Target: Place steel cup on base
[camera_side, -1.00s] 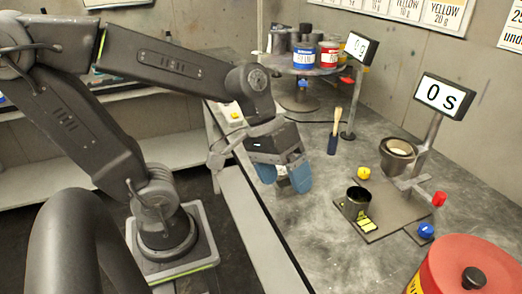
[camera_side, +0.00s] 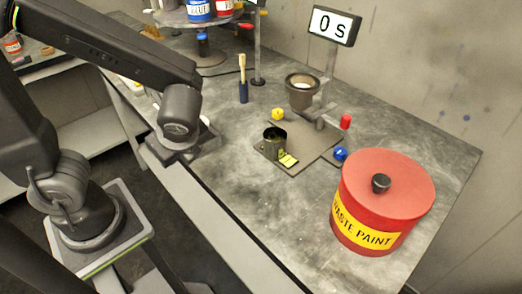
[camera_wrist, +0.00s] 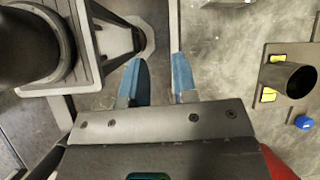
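The steel cup (camera_side: 274,141) is dark, open-topped and upright on the grey base plate (camera_side: 306,151), at its near left part beside a yellow marking. In the wrist view the cup (camera_wrist: 292,80) is at the right edge, between yellow patches on the base plate (camera_wrist: 283,52). My gripper (camera_wrist: 160,72) is open, with its two blue fingers apart and nothing between them. It is to the left of the cup, over the table's edge. In the side view its fingers are hidden behind my arm.
A red waste-paint can (camera_side: 380,205) stands right of the base plate. A blue knob (camera_side: 341,153), yellow knob (camera_side: 278,113) and brush (camera_side: 243,78) are near. The table left of the plate is clear.

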